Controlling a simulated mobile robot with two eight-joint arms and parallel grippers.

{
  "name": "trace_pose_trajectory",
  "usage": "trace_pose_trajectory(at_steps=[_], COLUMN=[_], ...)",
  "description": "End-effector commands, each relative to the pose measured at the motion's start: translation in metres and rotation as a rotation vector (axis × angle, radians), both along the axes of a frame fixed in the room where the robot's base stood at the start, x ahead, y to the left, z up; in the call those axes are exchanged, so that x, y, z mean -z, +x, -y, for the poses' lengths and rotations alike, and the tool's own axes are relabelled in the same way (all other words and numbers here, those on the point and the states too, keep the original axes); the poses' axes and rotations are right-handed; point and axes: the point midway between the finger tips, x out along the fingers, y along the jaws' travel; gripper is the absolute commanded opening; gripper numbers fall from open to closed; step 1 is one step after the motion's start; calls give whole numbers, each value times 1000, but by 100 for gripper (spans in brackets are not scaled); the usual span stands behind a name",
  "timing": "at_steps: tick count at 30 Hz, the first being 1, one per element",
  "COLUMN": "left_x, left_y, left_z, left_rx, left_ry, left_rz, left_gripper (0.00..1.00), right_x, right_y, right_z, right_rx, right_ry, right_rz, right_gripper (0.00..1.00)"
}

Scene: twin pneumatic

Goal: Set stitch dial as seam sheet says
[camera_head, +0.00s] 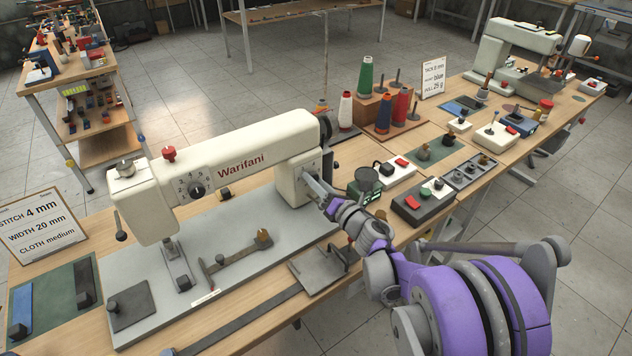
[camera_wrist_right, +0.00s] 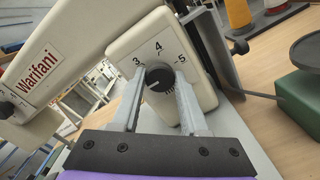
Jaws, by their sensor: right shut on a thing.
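The white sewing machine marked Warifani (camera_head: 240,150) stands on a grey bed plate on the bench. The seam sheet (camera_head: 42,222) at the left reads stitch 4 mm, width 20 mm, cloth medium. In the right wrist view, a black dial knob (camera_wrist_right: 160,78) sits on the pillar's pale end panel, with 3, 4 and 5 above it. A short white mark shows on the knob's left part. My right gripper (camera_wrist_right: 158,92) has its fingers on both sides of this knob, shut on it. In the head view my right gripper (camera_head: 318,188) hides the knob.
Another numbered dial (camera_head: 197,190) is on the machine's front arm, below a red knob (camera_head: 169,154). A green box (camera_head: 366,190) with a round black top stands close to the right gripper. Thread cones (camera_head: 365,77) and a control box (camera_head: 424,203) stand farther right.

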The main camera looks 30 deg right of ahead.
Motion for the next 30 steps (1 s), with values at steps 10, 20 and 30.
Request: trace_pose_trajectory(at_steps=[10, 20, 30], left_x=[3, 9, 14], left_y=[0, 0, 0], left_z=[0, 0, 0], left_rx=[0, 0, 0], left_ry=[0, 0, 0], left_rz=[-1, -3, -5], left_gripper=[50, 50, 50], right_x=[0, 1, 1], right_y=[0, 0, 0], right_z=[0, 0, 0], right_rx=[0, 0, 1], right_ry=[115, 399, 721], right_rz=[-9, -31, -57], right_gripper=[0, 0, 0])
